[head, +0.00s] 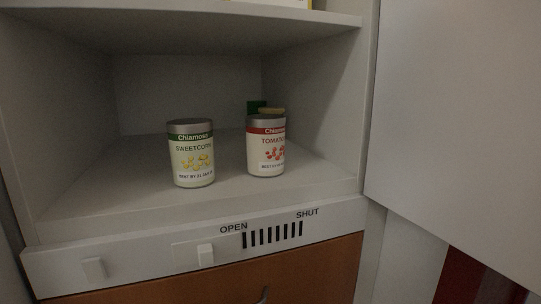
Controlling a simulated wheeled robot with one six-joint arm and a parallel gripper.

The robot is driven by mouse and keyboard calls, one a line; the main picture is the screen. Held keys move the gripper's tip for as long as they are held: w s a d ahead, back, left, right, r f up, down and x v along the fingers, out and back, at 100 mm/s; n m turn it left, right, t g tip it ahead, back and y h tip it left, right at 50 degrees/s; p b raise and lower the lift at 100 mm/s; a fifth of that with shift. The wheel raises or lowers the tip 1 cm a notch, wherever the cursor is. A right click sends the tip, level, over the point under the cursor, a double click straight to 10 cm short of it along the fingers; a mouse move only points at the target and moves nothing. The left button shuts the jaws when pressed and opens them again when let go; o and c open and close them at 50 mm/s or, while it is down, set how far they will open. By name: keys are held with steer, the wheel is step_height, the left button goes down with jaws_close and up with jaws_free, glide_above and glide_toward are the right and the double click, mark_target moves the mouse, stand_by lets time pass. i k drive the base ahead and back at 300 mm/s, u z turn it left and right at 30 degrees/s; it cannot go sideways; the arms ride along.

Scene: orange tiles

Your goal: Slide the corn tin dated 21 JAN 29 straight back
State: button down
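The corn tin (191,155) stands upright near the front of the open shelf, left of centre. It has a grey lid, a green "Chiamosa" band and a pale "SWEETCORN" label with yellow corn. Its best-by line at the bottom seems to begin with 21 JAN, but the year is too small to read surely. My gripper is not in view.
A red-banded tomato tin (266,150) stands to the right, with a gap between. The shelf behind the corn tin looks clear. A slider knob (205,254) sits below, near OPEN.

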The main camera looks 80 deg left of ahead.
mark_target(191, 140)
steer(key=z, duration=0.1)
steer(key=k, duration=0.95)
steer(key=u, duration=1.15)
